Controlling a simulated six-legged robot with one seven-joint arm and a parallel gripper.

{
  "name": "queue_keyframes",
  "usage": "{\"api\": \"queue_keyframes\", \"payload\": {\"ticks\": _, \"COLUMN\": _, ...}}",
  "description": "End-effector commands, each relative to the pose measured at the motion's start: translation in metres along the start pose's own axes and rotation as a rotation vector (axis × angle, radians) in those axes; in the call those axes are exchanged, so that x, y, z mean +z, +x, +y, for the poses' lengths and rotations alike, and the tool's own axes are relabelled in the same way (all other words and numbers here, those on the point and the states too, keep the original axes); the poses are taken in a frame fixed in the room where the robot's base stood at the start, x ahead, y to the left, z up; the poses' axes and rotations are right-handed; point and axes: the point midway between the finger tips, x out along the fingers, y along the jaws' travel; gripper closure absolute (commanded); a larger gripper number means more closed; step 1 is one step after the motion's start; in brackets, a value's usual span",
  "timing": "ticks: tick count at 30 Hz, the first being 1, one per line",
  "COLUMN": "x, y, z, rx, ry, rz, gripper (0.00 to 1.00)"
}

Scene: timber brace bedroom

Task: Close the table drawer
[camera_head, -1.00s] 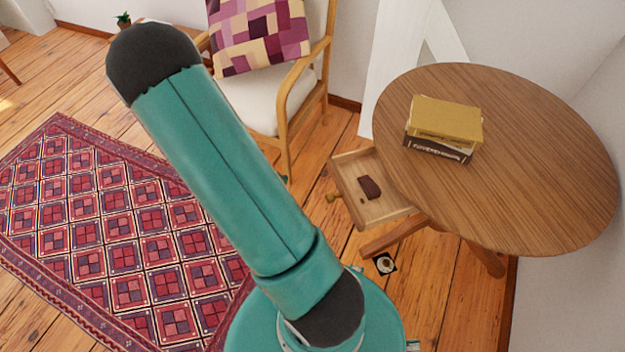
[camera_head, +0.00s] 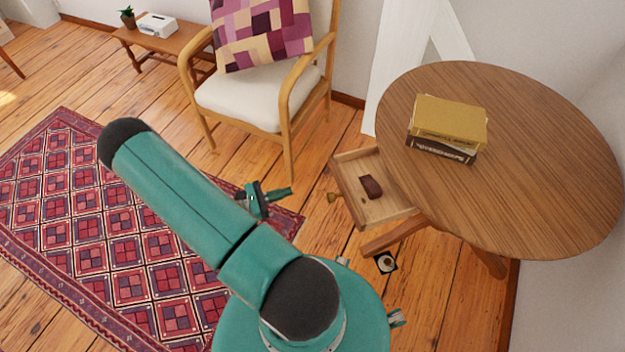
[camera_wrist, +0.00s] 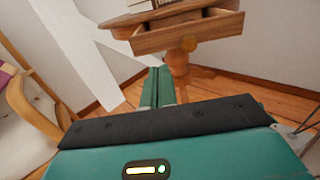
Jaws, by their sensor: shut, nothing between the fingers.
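The round wooden table (camera_head: 530,150) stands at the right in the head view. Its drawer (camera_head: 388,209) is pulled out to the left, with a dark red item (camera_head: 371,187) inside. The drawer's round knob (camera_head: 332,197) sticks out from its front. My gripper (camera_head: 287,191) is shut and empty, left of the knob and apart from it, pointing toward the drawer. In the wrist view, my gripper (camera_wrist: 158,72) lies below and left of the drawer front (camera_wrist: 215,29) and its knob (camera_wrist: 189,43).
Books (camera_head: 447,122) lie on the tabletop. A cushioned armchair (camera_head: 250,100) stands behind my gripper, and a patterned rug (camera_head: 90,220) covers the floor at left. A small dark-and-white item (camera_head: 385,262) lies on the floor below the drawer. Bare floor separates gripper and drawer.

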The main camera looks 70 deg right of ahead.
Motion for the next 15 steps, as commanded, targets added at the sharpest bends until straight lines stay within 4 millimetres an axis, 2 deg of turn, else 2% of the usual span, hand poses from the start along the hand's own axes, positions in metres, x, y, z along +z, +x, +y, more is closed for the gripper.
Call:
{"api": "queue_keyframes", "payload": {"ticks": 5, "x": 0.001, "y": 0.019, "z": -0.002, "rx": -0.011, "ry": -0.002, "rz": -0.004, "gripper": 1.0}}
{"api": "queue_keyframes", "payload": {"ticks": 15, "x": 0.0, "y": 0.084, "z": -0.003, "rx": -0.014, "ry": -0.002, "rz": -0.002, "gripper": 1.0}}
